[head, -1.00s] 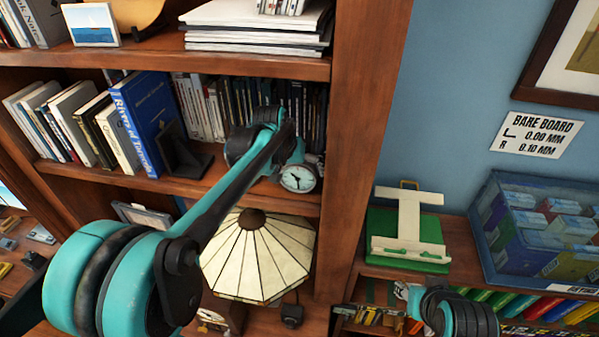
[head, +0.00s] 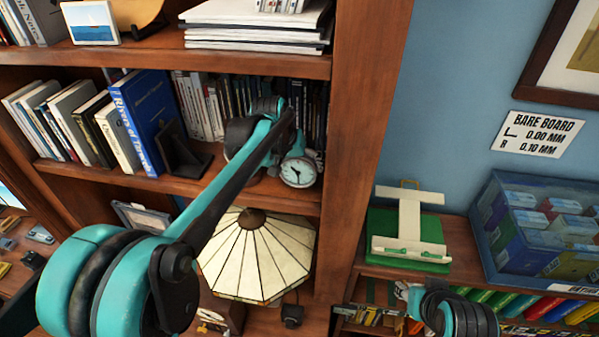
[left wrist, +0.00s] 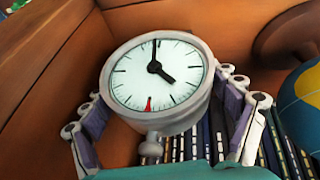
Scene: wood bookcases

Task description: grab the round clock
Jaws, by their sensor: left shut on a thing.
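The round clock (head: 298,172) has a white dial, black hands and a grey case. It is at the right end of the middle bookcase shelf, in front of dark books. In the left wrist view the clock (left wrist: 157,75) fills the middle, tilted in the picture, with a small knob below its case. My left gripper (left wrist: 163,98) has its grey fingers on both sides of the clock and is shut on it. In the head view my left forearm hides most of this gripper.
A glass lamp shade (head: 257,255) stands below the shelf, under my left forearm. The bookcase's upright side (head: 363,120) is close to the clock's right. A blue book (head: 140,120) and a dark bookend (head: 183,155) stand further left. A white stand (head: 408,225) is at right.

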